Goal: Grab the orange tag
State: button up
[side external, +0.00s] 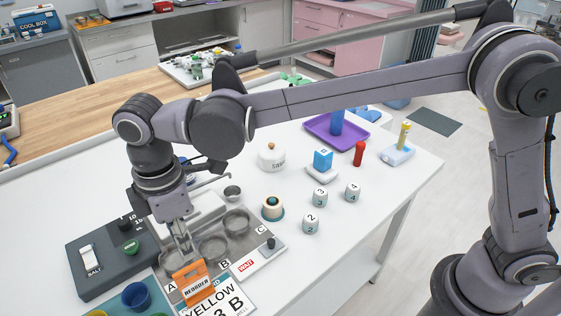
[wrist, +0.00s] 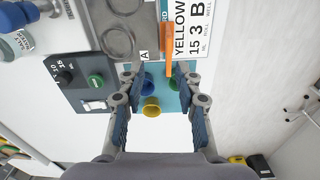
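The orange tag (side external: 193,284), lettered REORDER, stands upright at the front of the work surface, beside the white card (side external: 222,299) lettered YELLOW. In the wrist view the orange tag (wrist: 167,48) shows as a narrow, nearly edge-on strip next to the card (wrist: 188,30). My gripper (side external: 181,245) points down just behind and above the tag in the side view. In the wrist view my gripper (wrist: 157,72) has its fingers apart, with the tag's near end between the fingertips, closer to the right one. I cannot tell whether a finger touches it.
A grey tray with round wells (side external: 211,248) lies behind the tag. A dark box with a green knob (side external: 100,262) is to the left. Blue, yellow and green cups (wrist: 152,108) stand on a blue mat close by. White numbered blocks (side external: 311,224) stand to the right.

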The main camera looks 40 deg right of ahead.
aim_at(195, 276)
jog(key=shift+s+a+f, duration=0.1)
jog(key=shift+s+f, duration=0.1)
jog(key=shift+f, duration=1.7)
jog(key=shift+s+a+f, duration=0.1)
jog(key=shift+s+f, duration=0.1)
jog(key=shift+f, duration=1.7)
jog(key=shift+s+f, duration=0.2)
jog(key=shift+f, duration=1.7)
grip_shut()
